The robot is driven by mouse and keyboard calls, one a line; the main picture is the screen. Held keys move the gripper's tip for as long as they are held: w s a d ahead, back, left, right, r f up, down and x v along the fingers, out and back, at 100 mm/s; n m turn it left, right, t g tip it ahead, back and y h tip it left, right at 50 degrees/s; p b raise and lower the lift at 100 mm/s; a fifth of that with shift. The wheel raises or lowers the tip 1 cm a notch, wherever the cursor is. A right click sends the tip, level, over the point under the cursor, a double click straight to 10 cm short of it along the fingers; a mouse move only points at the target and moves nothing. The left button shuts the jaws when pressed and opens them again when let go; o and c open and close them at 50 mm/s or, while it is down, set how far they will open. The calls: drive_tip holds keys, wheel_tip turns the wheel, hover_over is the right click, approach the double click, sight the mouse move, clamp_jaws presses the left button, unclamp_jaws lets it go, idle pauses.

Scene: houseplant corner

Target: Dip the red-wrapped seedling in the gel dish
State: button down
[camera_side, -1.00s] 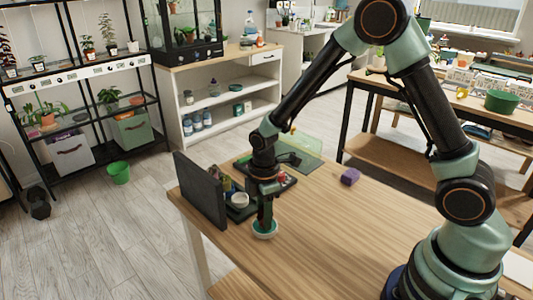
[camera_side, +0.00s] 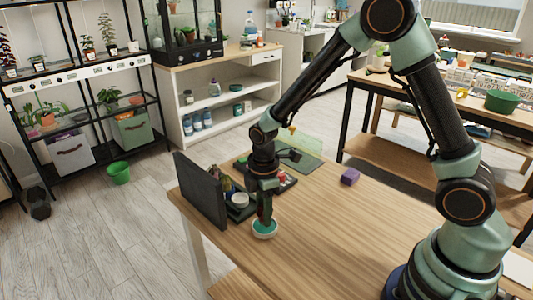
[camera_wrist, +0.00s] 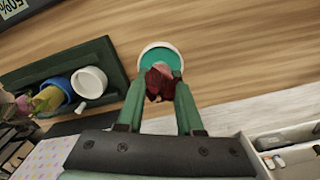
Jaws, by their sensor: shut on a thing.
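My gripper (camera_wrist: 158,90) is shut on the red-wrapped seedling (camera_wrist: 159,81), whose dark red bundle shows between the green fingertips. The gel dish (camera_wrist: 144,52) is a small round pale dish filled with teal gel, and the seedling's bundle overlaps its near edge in the wrist view. In the side view, my gripper (camera_side: 264,213) points down directly over the dish (camera_side: 264,236) on the wooden table. The seedling's lower end is hard to make out, and I cannot tell whether it touches the gel.
A dark green tray (camera_wrist: 108,60) with a white cup (camera_wrist: 89,82) and a blue cup (camera_wrist: 57,86) lies left of the dish. A dark upright panel (camera_side: 200,190) stands at the table's left edge. A purple block (camera_side: 350,177) lies farther back. The table's middle is clear.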

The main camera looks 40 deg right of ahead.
drive_tip(key=shift+r, duration=2.25)
